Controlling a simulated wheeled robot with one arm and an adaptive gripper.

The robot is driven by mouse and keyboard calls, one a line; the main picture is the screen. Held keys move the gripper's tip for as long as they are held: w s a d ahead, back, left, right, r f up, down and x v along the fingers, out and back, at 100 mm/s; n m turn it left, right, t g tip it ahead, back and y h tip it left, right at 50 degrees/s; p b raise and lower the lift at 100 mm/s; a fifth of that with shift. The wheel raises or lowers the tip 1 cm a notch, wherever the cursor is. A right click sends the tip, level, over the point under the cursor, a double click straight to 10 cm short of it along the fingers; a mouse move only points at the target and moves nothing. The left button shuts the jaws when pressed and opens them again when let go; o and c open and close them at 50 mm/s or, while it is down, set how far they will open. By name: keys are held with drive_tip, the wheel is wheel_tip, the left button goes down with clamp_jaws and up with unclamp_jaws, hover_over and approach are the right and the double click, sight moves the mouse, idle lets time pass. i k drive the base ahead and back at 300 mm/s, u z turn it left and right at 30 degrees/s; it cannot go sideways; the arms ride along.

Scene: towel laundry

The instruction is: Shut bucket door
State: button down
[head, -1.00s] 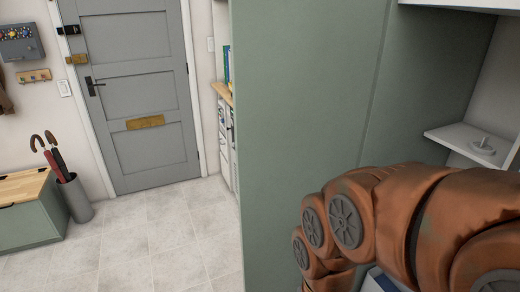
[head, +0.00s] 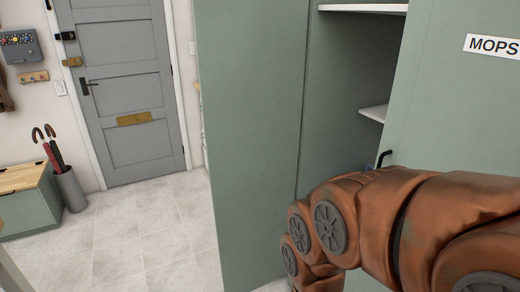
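A tall green panel (head: 245,140) stands left of centre and looks like an open cabinet door; no label shows on it, so I cannot tell if it is the bucket door. Right of a vertical seam, the cabinet interior (head: 345,85) is open, with a white upper shelf (head: 362,8) and a lower shelf (head: 375,113). My copper-coloured arm reaches across the lower right and hides the cabinet's lower part. My gripper is out of view.
A grey house door (head: 125,90) is at the back left. An umbrella stand (head: 71,190) stands beside a green bench with a wooden top (head: 20,178). The tiled floor (head: 150,235) between them and the panel is clear.

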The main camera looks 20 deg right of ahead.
sight(251, 54)
drive_tip(key=u, duration=0.8)
drive_tip(key=i, duration=2.95)
drive_tip(key=z, duration=3.7)
drive_tip(key=k, duration=0.5)
drive_tip(key=u, duration=1.4)
